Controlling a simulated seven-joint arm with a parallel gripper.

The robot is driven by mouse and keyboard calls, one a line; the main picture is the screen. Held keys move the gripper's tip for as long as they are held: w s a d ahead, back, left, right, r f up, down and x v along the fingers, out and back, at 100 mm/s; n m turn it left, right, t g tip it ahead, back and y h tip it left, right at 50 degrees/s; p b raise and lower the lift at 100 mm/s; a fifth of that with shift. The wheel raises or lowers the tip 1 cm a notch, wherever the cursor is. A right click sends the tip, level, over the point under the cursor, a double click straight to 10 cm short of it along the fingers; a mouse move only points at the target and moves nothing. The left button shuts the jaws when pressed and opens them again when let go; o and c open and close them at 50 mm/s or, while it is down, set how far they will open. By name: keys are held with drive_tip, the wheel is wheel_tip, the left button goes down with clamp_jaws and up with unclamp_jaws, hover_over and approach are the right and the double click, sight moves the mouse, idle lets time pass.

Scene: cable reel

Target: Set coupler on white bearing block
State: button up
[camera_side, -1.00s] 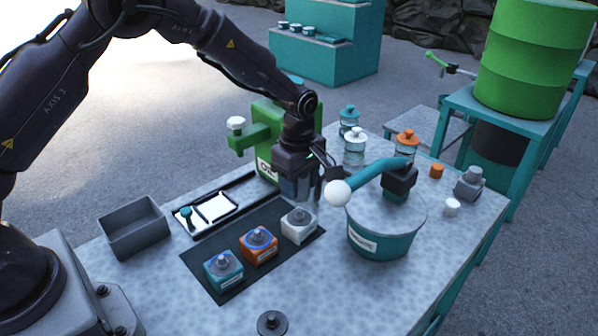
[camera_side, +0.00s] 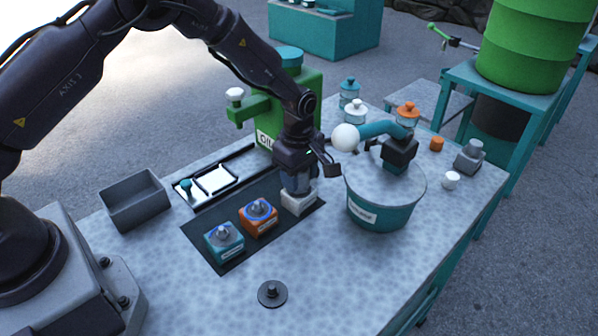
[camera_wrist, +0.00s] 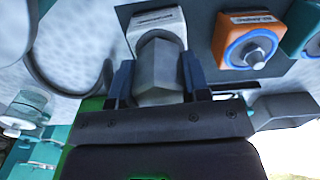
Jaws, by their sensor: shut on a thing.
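The coupler (camera_wrist: 158,72) is a grey faceted piece between my fingers in the wrist view. My gripper (camera_wrist: 158,82) is shut on it, one dark blue finger on each side. In the side view my gripper (camera_side: 298,184) points down directly over the white bearing block (camera_side: 298,203), last in the row on the dark mat. The block (camera_wrist: 157,20) shows just beyond the coupler's rounded end in the wrist view. The coupler and fingers hide the block's top. I cannot tell whether the coupler touches it.
An orange block (camera_side: 258,218) and a teal block (camera_side: 223,242) stand beside the white one. The green oil tank (camera_side: 305,90) stands behind. The front table is mostly clear, with a dark disc (camera_side: 272,293).

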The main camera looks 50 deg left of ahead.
idle(0.3)
drive_tip(key=o, duration=1.2)
drive_tip(key=shift+c, duration=0.2)
drive_tip(key=shift+r, duration=0.15)
